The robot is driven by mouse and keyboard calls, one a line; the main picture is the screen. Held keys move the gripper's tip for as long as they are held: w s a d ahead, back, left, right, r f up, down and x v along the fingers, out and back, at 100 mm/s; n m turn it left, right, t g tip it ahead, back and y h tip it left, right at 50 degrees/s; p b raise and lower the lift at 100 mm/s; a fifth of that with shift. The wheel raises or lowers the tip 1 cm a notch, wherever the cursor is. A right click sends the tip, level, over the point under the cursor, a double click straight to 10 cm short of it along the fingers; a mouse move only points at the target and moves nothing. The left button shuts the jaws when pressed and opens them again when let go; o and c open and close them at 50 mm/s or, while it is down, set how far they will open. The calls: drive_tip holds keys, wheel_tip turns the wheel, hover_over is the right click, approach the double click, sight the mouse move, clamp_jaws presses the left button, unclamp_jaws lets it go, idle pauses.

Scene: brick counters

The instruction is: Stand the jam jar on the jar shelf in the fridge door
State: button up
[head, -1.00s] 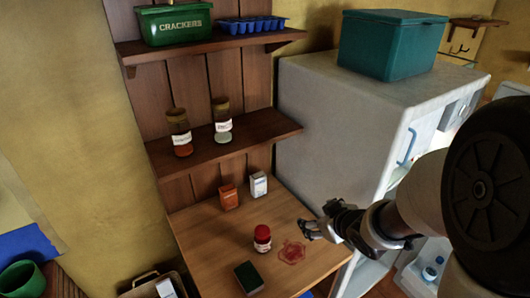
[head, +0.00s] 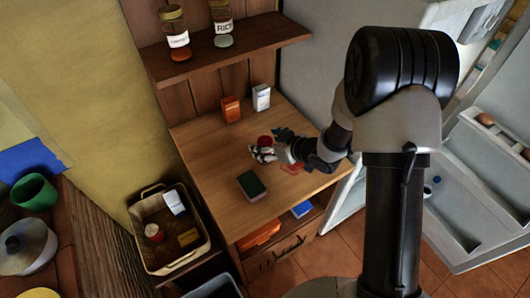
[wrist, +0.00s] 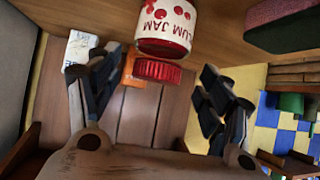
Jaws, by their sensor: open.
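The jam jar (head: 265,141) stands on the wooden counter, its red lid showing between my gripper's fingers. In the wrist view its white label reads "plum jam" upside down (wrist: 165,22), above the red lid. The fridge door (head: 500,155) stands open at the right, with eggs in an upper rack (head: 485,120). I cannot tell which rack is the jar shelf.
An orange box (head: 231,109) and white box (head: 262,97) stand at the counter's back. A basket (head: 152,262) sits left; shelf jars (head: 176,40) stand above.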

drive_tip(key=b+x, duration=0.1)
drive_tip(key=x, duration=0.1)
drive_tip(key=b+x, duration=0.1)
drive_tip(key=x, duration=0.2)
drive_tip(key=shift+w+f, duration=0.15)
drive_tip(key=shift+f, duration=0.3)
drive_tip(key=shift+w+a, duration=0.15)
drive_tip(key=shift+w, duration=0.05)
drive_tip(key=c, duration=1.6)
drive_tip(key=shift+r, duration=0.15)
clamp_jaws()
